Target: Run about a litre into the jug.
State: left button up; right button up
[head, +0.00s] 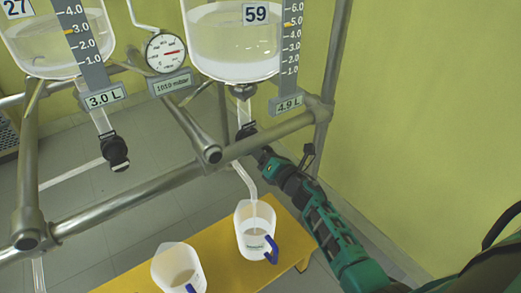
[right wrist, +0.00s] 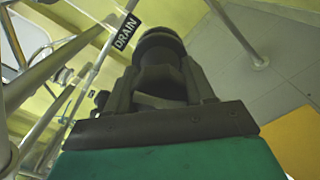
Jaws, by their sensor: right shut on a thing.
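The right glass reactor (head: 235,45), numbered 59, holds pale liquid; its display (head: 289,104) reads 4.9 L. My right gripper (head: 262,154) is at the drain valve under it. In the right wrist view the gripper (right wrist: 160,85) is shut on the black valve knob (right wrist: 160,42), beside a DRAIN label (right wrist: 126,31). A clear outlet tube (head: 243,175) bends down to a white jug (head: 256,238) with a blue handle. A thin pale line runs from the tube's end into the jug; the jug's level is hard to tell. My left gripper is out of view.
A second white jug (head: 176,268) stands left on the yellow bench (head: 290,240). A left reactor (head: 40,50), numbered 27, reads 3.0 L. A pressure gauge (head: 165,52) hangs between the reactors. Metal frame bars (head: 140,198) cross in front.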

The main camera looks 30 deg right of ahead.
jog(key=m+p, duration=0.1)
jog(key=m, duration=0.3)
jog(key=shift+m, duration=0.3)
jog(key=m+p, duration=0.1)
jog(key=m, duration=0.2)
jog(key=shift+m, duration=0.3)
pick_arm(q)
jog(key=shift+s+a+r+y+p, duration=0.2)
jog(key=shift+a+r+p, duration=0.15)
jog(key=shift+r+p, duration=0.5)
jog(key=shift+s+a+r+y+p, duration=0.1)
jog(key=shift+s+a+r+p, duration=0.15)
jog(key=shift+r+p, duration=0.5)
pick_arm(e)
jog(key=shift+m, duration=6.7)
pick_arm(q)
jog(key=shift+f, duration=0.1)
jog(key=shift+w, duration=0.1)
pick_arm(e)
jog(key=o, duration=1)
